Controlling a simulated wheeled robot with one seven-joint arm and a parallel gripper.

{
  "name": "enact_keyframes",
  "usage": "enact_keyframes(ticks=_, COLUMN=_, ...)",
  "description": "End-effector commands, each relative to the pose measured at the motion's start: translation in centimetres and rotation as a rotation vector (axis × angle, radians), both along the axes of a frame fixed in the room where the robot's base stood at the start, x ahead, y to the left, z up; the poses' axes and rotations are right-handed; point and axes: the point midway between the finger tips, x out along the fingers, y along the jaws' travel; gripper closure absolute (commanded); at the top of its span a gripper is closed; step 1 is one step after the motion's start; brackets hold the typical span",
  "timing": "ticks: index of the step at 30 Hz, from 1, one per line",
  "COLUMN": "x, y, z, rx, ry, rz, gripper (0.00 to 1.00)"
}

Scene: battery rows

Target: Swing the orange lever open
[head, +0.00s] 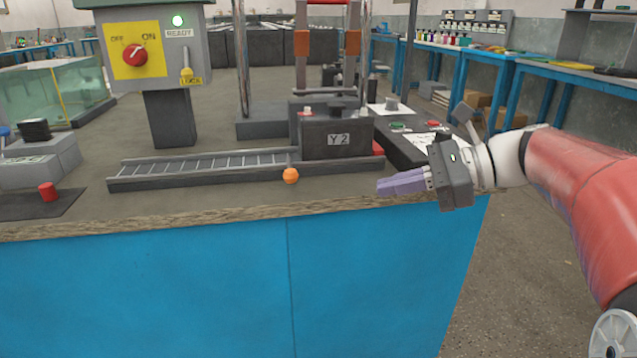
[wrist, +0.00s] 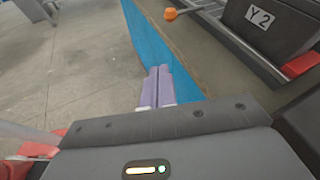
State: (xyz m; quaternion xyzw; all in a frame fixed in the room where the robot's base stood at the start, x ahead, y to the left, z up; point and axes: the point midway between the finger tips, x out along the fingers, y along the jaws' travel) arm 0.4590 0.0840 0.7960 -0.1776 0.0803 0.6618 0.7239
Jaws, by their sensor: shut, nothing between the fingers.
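A round orange knob (head: 290,176) sits at the front of the low dark rail, left of the block marked Y2 (head: 337,139). I take it for the orange lever's end; its arm is hidden or too small to tell. The orange knob also shows at the top of the wrist view (wrist: 170,14), with the Y2 block (wrist: 262,14) to its right. My gripper (head: 380,187) is shut and empty, its purple fingers together, by the bench's front edge right of the knob and apart from it. In the wrist view the fingertips (wrist: 158,70) show below the knob.
The ladder-like rail (head: 205,165) runs left along the bench. A grey control box (head: 150,50) with a red dial stands behind it. A red button (head: 47,191) is at the left. Two orange blocks sit on the tall frame. The bench front (head: 180,290) is blue; open floor lies to the right.

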Motion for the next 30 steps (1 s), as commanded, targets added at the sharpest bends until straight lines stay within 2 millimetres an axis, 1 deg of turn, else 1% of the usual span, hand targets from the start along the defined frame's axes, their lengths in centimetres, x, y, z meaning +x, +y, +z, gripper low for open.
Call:
enact_keyframes(ticks=1, x=1.1, y=-0.3, z=0.2, rx=0.052, ry=0.041, rz=-0.009, gripper=1.00)
enact_keyframes(ticks=3, x=2.0, y=-0.6, z=0.9, rx=0.112, ry=0.087, rz=-0.014, gripper=1.00)
enact_keyframes(ticks=6, x=2.7, y=-0.9, z=1.6, rx=0.163, ry=0.124, rz=-0.016, gripper=1.00)
enact_keyframes(ticks=11, x=3.0, y=-1.0, z=1.9, rx=0.185, ry=0.141, rz=-0.016, gripper=1.00)
enact_keyframes(ticks=20, x=2.9, y=-0.7, z=1.8, rx=0.182, ry=0.139, rz=-0.015, gripper=1.00)
enact_keyframes(ticks=23, x=3.0, y=0.2, z=1.6, rx=0.182, ry=0.139, rz=-0.014, gripper=1.00)
enact_keyframes(ticks=25, x=3.0, y=1.3, z=1.4, rx=0.182, ry=0.138, rz=-0.013, gripper=1.00)
enact_keyframes(ticks=30, x=3.3, y=4.8, z=0.6, rx=0.181, ry=0.139, rz=-0.012, gripper=1.00)
